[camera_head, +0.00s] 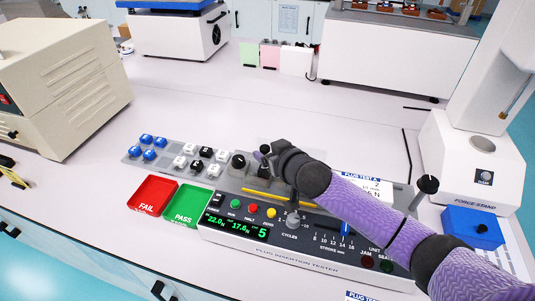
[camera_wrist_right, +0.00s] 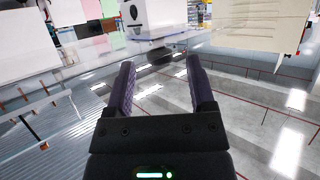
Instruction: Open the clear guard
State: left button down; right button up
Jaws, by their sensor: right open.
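The insertion tester (camera_head: 300,240) lies across the front of the bench, with its lit display and coloured buttons facing me. The clear guard (camera_head: 262,172) is hard to make out; a faint see-through patch shows over the tester's middle, partly hidden by my right arm. My right gripper (camera_head: 264,152) is above the back of the tester, close to this patch. In the right wrist view my gripper (camera_wrist_right: 160,78) is open with nothing between its fingers. A dark rounded knob shows just beyond the fingertips there. I cannot tell whether they touch anything. My left gripper is out of view.
A red FAIL tray (camera_head: 153,194) and a green PASS tray (camera_head: 186,205) sit left of the tester. Blue and white plugs (camera_head: 165,149) stand behind them. A force stand (camera_head: 478,165) is at the right. The bench behind the tester is mostly clear.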

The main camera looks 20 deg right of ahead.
jog(key=shift+w+a+f, duration=0.1)
jog(key=shift+w, duration=0.25)
grip_shut()
dwell(1.2)
